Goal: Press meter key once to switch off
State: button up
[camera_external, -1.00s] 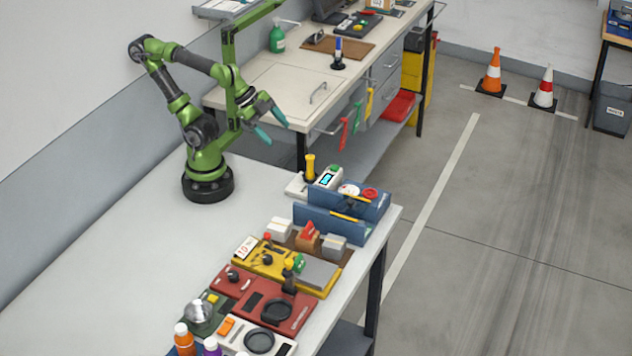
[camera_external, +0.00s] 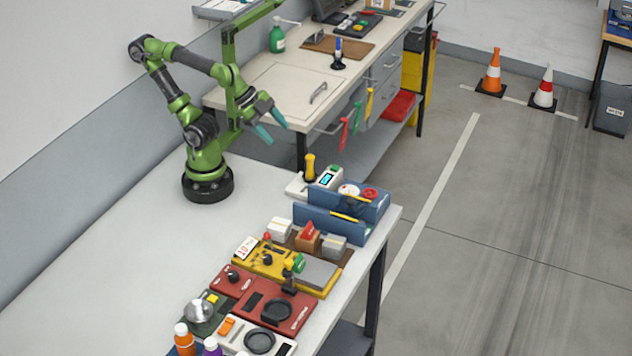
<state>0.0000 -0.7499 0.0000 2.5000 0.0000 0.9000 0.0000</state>
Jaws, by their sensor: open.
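The meter (camera_external: 326,179) is a small white device with a lit cyan display, standing at the far right part of the near table. A green key or cap (camera_external: 337,170) shows at its upper end; its exact shape is too small to tell. My gripper (camera_external: 274,128) has two teal fingertips, spread apart with nothing between them. It hangs in the air above and to the left of the meter in the picture, clear of it. The lower part of the meter is partly hidden behind the blue holder.
A blue holder (camera_external: 325,221) with a red round part stands right beside the meter. A yellow-topped upright handle (camera_external: 310,166) stands just left of it. Yellow, red and white panels with knobs line the table's front right. The table's left half (camera_external: 130,260) is clear.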

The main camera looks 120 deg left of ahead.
grip_shut()
dwell(1.4)
